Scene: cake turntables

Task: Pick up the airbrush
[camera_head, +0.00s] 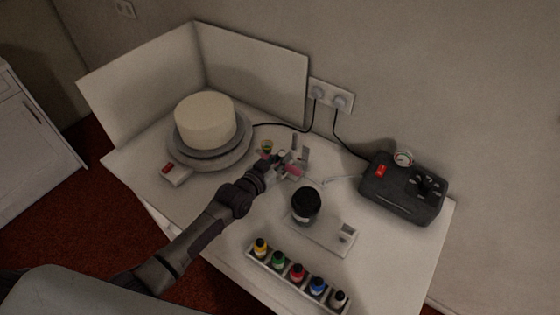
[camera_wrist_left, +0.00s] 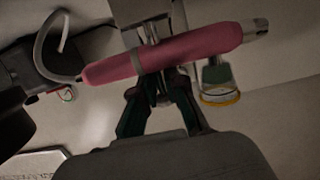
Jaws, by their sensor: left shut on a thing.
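The airbrush (camera_wrist_left: 185,50) has a pink-red body with a metal tip and a small cup (camera_wrist_left: 217,82) with a yellow rim; it fills the upper part of the left wrist view. My left gripper (camera_wrist_left: 158,88) is shut on the airbrush around its middle. In the head view the airbrush (camera_head: 293,170) is a small pink piece at my left gripper (camera_head: 283,166), near the middle of the table, and the fingers partly hide it. A pale hose runs from it toward the black compressor (camera_head: 404,188). My right gripper is not in view.
A white cake (camera_head: 205,120) stands on a turntable (camera_head: 212,158) to the left. A black jar (camera_head: 306,203) and a rack with several colour bottles (camera_head: 297,280) are in front of and right of my gripper. White panels (camera_head: 255,62) and a wall socket (camera_head: 331,97) stand behind.

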